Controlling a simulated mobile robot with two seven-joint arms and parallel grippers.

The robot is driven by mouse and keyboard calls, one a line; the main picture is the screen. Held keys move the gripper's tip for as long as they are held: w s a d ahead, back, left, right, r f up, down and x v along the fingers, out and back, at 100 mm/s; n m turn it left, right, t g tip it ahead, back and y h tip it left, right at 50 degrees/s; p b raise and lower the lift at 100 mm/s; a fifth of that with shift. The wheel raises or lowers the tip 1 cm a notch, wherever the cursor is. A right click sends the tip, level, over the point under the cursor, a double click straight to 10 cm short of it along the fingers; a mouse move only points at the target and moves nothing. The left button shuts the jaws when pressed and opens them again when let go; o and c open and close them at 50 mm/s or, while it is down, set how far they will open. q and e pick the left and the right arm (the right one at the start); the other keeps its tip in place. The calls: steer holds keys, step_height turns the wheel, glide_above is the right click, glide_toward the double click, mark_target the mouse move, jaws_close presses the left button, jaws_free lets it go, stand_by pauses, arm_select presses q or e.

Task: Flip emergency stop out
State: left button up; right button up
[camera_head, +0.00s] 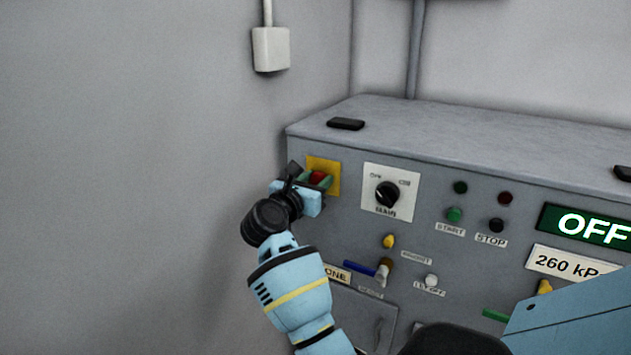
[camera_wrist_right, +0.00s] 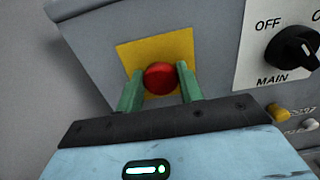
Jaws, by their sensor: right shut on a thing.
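The red emergency stop button (camera_head: 318,176) sits on a yellow square plate (camera_head: 332,165) at the upper left of the grey panel front. The button also shows in the right wrist view (camera_wrist_right: 160,78), between two green fingers. My right gripper (camera_head: 317,181) is shut on the button, with one finger on each side of it. The wrist partly covers the plate in the head view. My left gripper is not in view.
Right of the button is the MAIN rotary switch (camera_head: 387,194) on a white plate. Small lamps and the START button (camera_head: 454,215) and STOP button (camera_head: 496,226) follow. A green display (camera_head: 590,226) reads OFF. A bare wall (camera_head: 150,170) stands close on the left.

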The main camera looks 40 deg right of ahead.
steer(key=shift+v, duration=0.9)
jaws_close()
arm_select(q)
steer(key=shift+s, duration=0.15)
arm_select(e)
steer(key=shift+f, duration=0.1)
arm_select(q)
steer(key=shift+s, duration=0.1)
arm_select(e)
steer(key=o, duration=1)
jaws_free()
steer(key=shift+c, duration=0.2)
steer(key=shift+o, duration=1.3)
steer(key=shift+a, duration=0.15)
